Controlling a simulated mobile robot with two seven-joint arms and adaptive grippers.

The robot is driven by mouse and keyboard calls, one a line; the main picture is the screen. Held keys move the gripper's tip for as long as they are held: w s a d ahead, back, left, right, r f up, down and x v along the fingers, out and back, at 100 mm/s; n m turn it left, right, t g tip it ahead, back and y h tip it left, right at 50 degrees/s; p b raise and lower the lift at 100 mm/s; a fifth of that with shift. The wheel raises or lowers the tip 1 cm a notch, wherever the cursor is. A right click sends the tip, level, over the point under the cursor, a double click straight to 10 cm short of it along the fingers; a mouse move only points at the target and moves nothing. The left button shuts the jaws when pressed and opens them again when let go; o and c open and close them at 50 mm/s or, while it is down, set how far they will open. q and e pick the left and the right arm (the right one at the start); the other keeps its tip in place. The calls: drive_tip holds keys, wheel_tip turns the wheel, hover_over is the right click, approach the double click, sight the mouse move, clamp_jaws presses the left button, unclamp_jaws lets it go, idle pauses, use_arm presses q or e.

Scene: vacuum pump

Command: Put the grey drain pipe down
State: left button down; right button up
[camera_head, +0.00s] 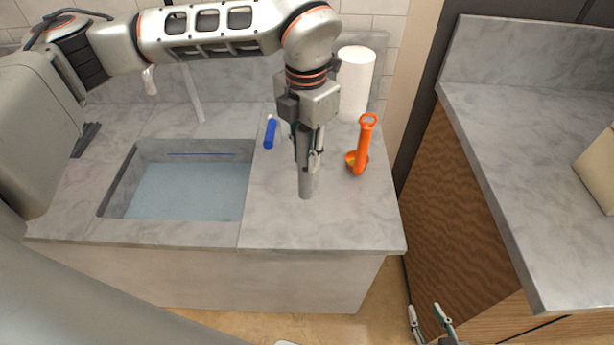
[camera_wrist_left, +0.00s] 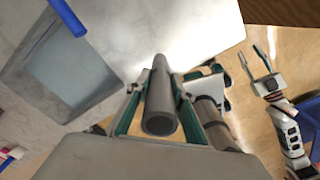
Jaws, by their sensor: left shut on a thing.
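The grey drain pipe (camera_head: 306,186) is held upright over the counter to the right of the sink. Its round end faces the camera in the left wrist view (camera_wrist_left: 160,110). My left gripper (camera_head: 309,155) is shut on the pipe and points down; its fingers lie on both sides of it in the wrist view (camera_wrist_left: 158,112). I cannot tell whether the pipe's lower end touches the counter. My right gripper (camera_head: 428,310) is low in front of the counters, with its fingers apart and empty. It also shows in the wrist view (camera_wrist_left: 252,58).
An orange pump (camera_head: 364,146) stands on the counter just right of my left gripper. A blue item (camera_head: 270,132) lies to the left, near the sink (camera_head: 118,185) of water. A white roll (camera_head: 355,82) stands behind. The counter's front part (camera_head: 325,230) is clear.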

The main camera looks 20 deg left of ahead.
sight(306, 138)
use_arm(q)
wheel_tip(306, 138, down, 8)
drive_tip(key=shift+r+p, duration=0.1)
drive_tip(key=shift+p, duration=0.25)
drive_tip(key=c, duration=1.8)
unclamp_jaws()
drive_tip(key=shift+o, duration=0.2)
drive_tip(key=shift+w+r, duration=0.1)
drive_tip(key=shift+r, duration=0.15)
wheel_tip(306, 138, up, 12)
drive_tip(key=shift+f+b, duration=0.2)
drive_tip(key=shift+b, duration=0.35)
